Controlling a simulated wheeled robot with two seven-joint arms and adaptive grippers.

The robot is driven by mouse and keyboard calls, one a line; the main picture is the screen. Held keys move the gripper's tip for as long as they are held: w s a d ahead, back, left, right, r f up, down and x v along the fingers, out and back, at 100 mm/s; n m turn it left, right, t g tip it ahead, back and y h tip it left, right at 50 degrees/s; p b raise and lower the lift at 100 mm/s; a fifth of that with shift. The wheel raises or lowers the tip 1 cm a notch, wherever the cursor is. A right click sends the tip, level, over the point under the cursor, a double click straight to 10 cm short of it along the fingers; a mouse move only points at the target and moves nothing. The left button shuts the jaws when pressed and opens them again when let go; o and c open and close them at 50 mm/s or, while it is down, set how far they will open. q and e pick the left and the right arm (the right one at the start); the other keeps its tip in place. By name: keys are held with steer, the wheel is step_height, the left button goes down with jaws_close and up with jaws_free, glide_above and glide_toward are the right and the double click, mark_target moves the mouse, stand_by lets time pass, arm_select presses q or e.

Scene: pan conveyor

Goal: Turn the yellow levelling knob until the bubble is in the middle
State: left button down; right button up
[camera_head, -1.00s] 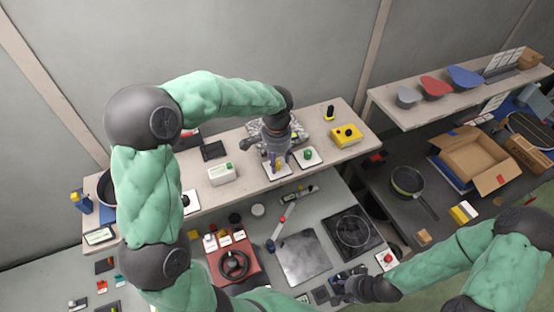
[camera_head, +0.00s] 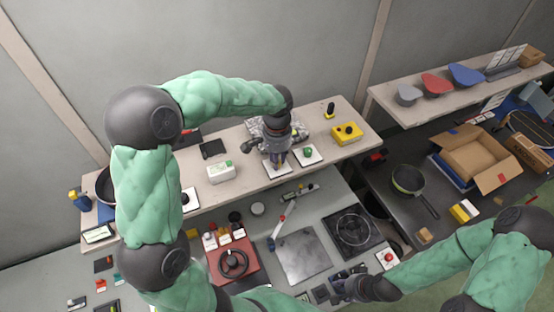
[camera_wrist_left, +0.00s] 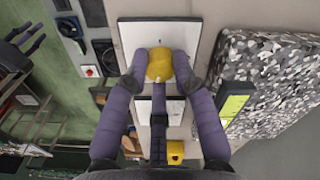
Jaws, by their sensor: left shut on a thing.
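The yellow levelling knob (camera_wrist_left: 160,65) stands on a white plate (camera_wrist_left: 138,32) in the left wrist view. My left gripper (camera_wrist_left: 160,76) has its purple fingers closed around the knob from both sides. In the head view my left gripper (camera_head: 277,160) is over the white plate (camera_head: 268,172) on the raised shelf and hides most of the knob. A bright yellow-green strip in a dark frame (camera_wrist_left: 233,106) beside the fingers may be the level; I cannot make out a bubble. My right gripper (camera_head: 350,283) is low at the front right, far from the knob; its jaws are unclear.
A plate with a green knob (camera_head: 308,153) is just right of my left gripper. A grey speckled block (camera_wrist_left: 265,80) stands close by. A white box (camera_head: 221,172) and a yellow box (camera_head: 346,134) share the shelf (camera_head: 245,190). A hotplate (camera_head: 353,232) lies below.

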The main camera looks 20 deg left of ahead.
arm_select(q)
steer(key=shift+n, duration=0.8)
steer(key=c, duration=1)
jaws_free()
step_height(320, 180, up, 12)
